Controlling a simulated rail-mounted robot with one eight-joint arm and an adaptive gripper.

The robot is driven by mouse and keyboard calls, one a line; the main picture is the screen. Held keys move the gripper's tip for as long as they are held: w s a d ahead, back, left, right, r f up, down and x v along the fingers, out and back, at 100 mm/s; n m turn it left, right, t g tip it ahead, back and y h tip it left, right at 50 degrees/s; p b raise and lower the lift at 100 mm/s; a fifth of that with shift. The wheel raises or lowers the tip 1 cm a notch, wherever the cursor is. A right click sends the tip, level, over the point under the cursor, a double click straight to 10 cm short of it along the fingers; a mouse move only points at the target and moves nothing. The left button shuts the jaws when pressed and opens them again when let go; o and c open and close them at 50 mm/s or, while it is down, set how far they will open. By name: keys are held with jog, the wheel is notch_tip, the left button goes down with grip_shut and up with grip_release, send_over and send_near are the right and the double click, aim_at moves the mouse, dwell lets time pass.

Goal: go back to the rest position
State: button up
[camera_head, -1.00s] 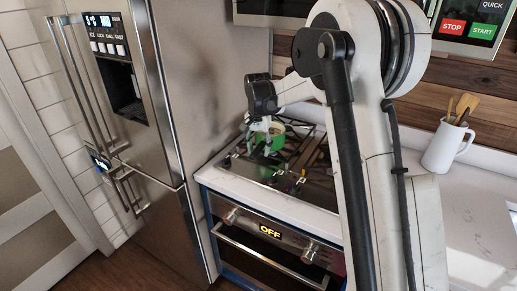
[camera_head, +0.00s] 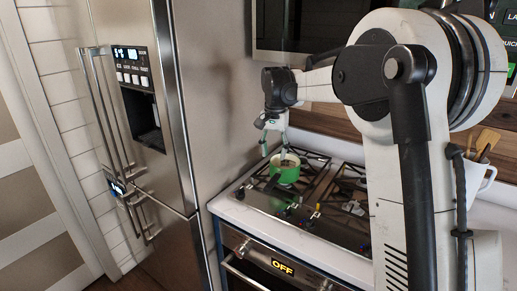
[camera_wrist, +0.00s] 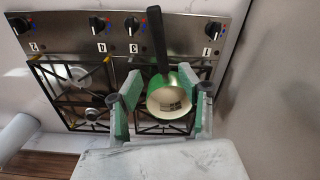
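A small green pot (camera_head: 285,171) with a pale inside and a dark handle stands on the stove's back left grate area. It also shows in the wrist view (camera_wrist: 172,98), with its handle pointing up the picture. My gripper (camera_head: 270,148) is just above and to the left of the pot in the head view. In the wrist view my gripper (camera_wrist: 162,114) has its fingers wide apart, with the pot showing between them. Nothing is clamped between the fingers. Whether a fingertip still touches the pot is not clear.
The stove (camera_head: 335,195) has black grates and a front oven panel (camera_head: 282,267) reading OFF. A steel fridge (camera_head: 150,110) stands close on the left. A white jug (camera_head: 480,175) with wooden utensils is on the right, partly behind my arm. A microwave hangs above.

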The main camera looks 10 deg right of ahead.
jog(key=s+a+r+n+t+b, duration=0.1)
jog(key=s+r+n+t+b, duration=0.25)
jog(key=s, duration=1.65)
jog(key=s+f+n+t+b, duration=0.1)
jog(key=s+f, duration=0.3)
jog(key=s, duration=0.5)
jog(key=s+f+n+t, duration=0.2)
jog(key=s+f, duration=0.3)
jog(key=s, duration=0.4)
jog(key=shift+s+a+b, duration=0.3)
jog(key=shift+a+b, duration=0.05)
jog(key=shift+a, duration=0.1)
